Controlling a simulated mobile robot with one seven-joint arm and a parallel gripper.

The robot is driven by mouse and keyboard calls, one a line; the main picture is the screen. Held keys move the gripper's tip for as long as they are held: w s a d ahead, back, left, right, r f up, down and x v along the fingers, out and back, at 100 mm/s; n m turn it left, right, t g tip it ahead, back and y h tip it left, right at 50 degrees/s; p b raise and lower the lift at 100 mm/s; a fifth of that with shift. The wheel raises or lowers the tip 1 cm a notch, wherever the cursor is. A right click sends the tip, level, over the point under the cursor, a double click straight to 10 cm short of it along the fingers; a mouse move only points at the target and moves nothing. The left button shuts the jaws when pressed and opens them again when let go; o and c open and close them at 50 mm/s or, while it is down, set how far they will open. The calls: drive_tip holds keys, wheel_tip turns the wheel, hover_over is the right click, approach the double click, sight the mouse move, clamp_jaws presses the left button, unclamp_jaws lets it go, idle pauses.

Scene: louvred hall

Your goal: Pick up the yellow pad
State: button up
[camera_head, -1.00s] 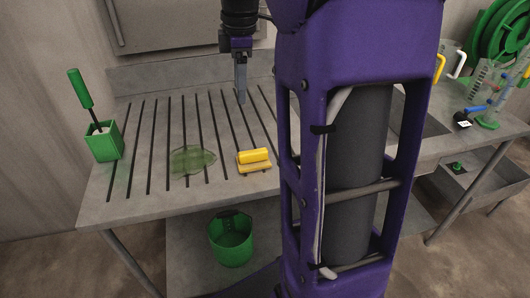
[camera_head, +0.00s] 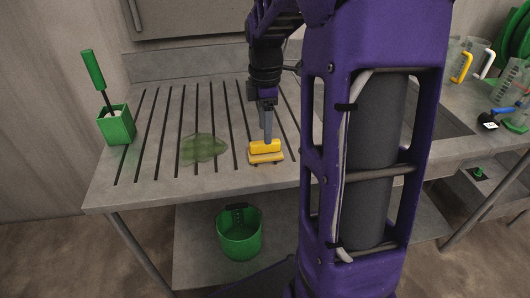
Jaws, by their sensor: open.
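The yellow pad (camera_head: 266,153) lies near the front edge of the grooved grey counter (camera_head: 215,188), with a paler layer along its lower side. My gripper (camera_head: 267,137) points down directly at the pad's back edge, its fingers seen nearly edge-on. The fingertips look close to the pad's top. I cannot tell whether they touch it or straddle it. The gripper is open, and the pad still rests on the counter.
A green translucent spill (camera_head: 204,149) lies left of the pad. A green holder (camera_head: 116,125) with a green-handled brush (camera_head: 93,70) stands at the left edge. A green bucket (camera_head: 239,238) sits on the shelf below. Yellow-handled and white-handled jugs stand at the right.

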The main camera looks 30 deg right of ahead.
sight(265, 148)
drive_tip(key=shift+f+b, duration=0.7)
drive_tip(key=shift+f, duration=2.05)
drive_tip(key=shift+w, duration=0.1)
clamp_jaws()
